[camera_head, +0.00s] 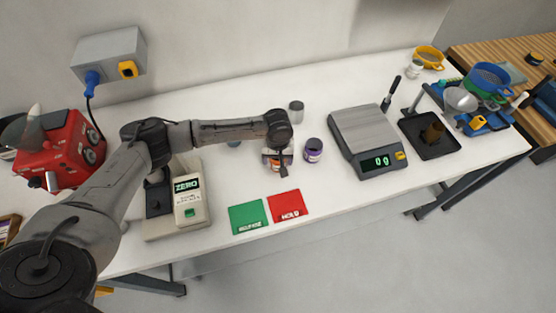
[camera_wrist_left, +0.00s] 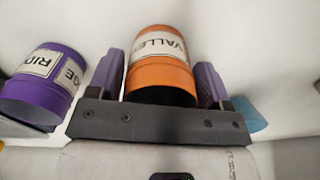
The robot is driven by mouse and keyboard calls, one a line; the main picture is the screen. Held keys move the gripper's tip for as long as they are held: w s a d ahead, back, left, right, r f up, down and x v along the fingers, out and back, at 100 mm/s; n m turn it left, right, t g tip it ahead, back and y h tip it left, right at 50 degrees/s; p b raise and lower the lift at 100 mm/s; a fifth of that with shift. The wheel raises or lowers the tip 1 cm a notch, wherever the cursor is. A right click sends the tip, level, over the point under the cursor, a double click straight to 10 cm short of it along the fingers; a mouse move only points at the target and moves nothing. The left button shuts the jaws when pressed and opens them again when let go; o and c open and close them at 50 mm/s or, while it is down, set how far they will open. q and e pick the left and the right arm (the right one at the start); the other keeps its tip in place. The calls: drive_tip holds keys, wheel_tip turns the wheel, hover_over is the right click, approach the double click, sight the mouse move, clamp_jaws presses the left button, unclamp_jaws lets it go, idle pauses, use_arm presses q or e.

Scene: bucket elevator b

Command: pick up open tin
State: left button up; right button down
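An orange tin (camera_wrist_left: 160,78) with a white label reading "VALLE…" stands between the two fingers of my left gripper (camera_wrist_left: 158,85) in the left wrist view. Its near end is dark, and I cannot tell clearly whether that is an open mouth. The fingers stand on both sides of the tin, with a thin gap visible at the left. In the head view my left gripper (camera_head: 279,160) is low over the table and hides most of this tin. A purple tin (camera_wrist_left: 42,86) labelled "RIDGE" is beside it, also visible in the head view (camera_head: 313,150). My right gripper is out of view.
A grey tin (camera_head: 296,112) stands behind. A scale (camera_head: 365,137) is at the right, with a black tray (camera_head: 430,148) beyond. Green (camera_head: 248,217) and red (camera_head: 288,205) cards lie in front. A beige "ZERO" device (camera_head: 190,203) and red machine (camera_head: 72,150) are at the left.

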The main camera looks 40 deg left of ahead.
use_arm(q)
drive_tip(key=c, duration=1)
drive_tip(key=shift+r, duration=0.1)
